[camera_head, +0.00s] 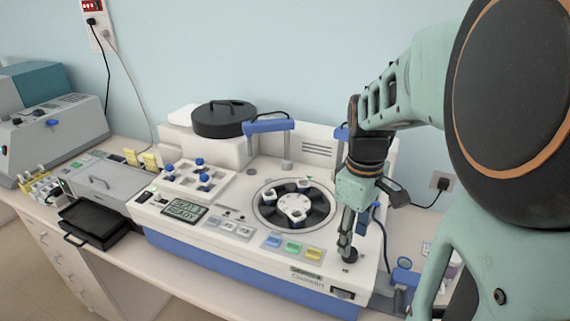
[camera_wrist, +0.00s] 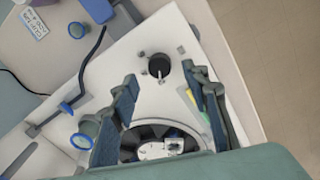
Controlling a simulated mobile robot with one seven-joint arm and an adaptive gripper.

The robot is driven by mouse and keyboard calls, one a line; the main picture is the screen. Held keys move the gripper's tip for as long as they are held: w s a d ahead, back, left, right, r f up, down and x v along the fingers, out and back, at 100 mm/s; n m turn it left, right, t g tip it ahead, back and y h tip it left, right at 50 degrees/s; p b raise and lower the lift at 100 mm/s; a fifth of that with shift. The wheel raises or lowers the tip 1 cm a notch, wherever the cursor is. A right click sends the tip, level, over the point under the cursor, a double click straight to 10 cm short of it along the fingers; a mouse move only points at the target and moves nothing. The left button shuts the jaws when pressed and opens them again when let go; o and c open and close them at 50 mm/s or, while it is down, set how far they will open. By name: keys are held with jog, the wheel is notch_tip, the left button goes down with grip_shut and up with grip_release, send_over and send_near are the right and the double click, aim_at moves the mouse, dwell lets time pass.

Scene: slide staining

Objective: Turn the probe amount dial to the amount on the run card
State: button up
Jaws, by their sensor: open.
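The round black dial (camera_wrist: 158,68) with a pale pointer sits on the white machine's top, near its front right corner. In the head view this dial (camera_head: 348,255) is partly covered by my gripper. My gripper (camera_head: 347,238) points down just above it. In the wrist view my gripper (camera_wrist: 160,78) is open, with one blue-grey finger to each side of the dial; I cannot tell whether either touches it. The dial's marks are too small to read. A white card with blue print (camera_wrist: 30,25) lies at the upper left of the wrist view; its text is unreadable.
The white and blue staining machine (camera_head: 220,260) carries a round carousel (camera_head: 294,205), coloured buttons (camera_head: 293,247) and a small display (camera_head: 185,209) left of my gripper. A blue-topped piece (camera_wrist: 73,112) stands near my left finger. A black tray (camera_head: 92,222) is farther left.

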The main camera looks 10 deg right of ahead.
jog(key=shift+w+d+f+b, duration=0.1)
jog(key=shift+f+b, duration=1.35)
jog(key=shift+f, duration=0.85)
jog(key=c, duration=1.2)
